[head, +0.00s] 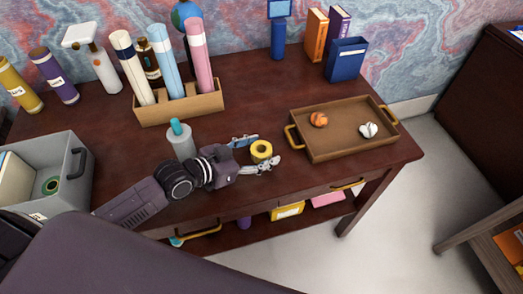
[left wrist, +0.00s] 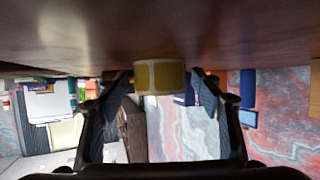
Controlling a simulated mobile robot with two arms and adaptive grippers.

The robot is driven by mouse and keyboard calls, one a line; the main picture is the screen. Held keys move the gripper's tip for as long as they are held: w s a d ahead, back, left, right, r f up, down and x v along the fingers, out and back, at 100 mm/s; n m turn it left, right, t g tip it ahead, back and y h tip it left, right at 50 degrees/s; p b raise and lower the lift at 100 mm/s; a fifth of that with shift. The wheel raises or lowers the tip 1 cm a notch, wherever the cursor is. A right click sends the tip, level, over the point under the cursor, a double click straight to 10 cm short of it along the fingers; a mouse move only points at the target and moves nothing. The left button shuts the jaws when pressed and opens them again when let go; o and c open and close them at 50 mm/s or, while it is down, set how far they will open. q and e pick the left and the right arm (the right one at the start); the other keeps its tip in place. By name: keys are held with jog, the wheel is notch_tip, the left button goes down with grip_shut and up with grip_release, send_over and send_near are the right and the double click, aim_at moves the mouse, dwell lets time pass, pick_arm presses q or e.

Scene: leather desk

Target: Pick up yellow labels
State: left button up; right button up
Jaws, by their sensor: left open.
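The roll of yellow labels (head: 261,150) lies on the dark wood desk near its front edge. In the left wrist view the yellow roll (left wrist: 160,76) is centred between the fingertips, with a gap on each side. My left gripper (head: 254,154) reaches in low over the desk from the left. It is open, its fingers on either side of the roll, and does not grip it. How far the roll sits between the fingers is hard to tell. My right gripper is not in view.
A brown tray (head: 345,153) with an orange and a white item stands to the right. A grey bottle with a teal top (head: 180,140) stands close behind my left arm. A wooden holder (head: 180,108) with tubes is behind it. A grey bin (head: 75,190) stands left.

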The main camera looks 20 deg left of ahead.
pick_arm(q)
jog(key=shift+w+d+f, duration=0.1)
jog(key=shift+w, duration=0.05)
jog(key=c, duration=1.2)
jog(key=shift+c, duration=0.2)
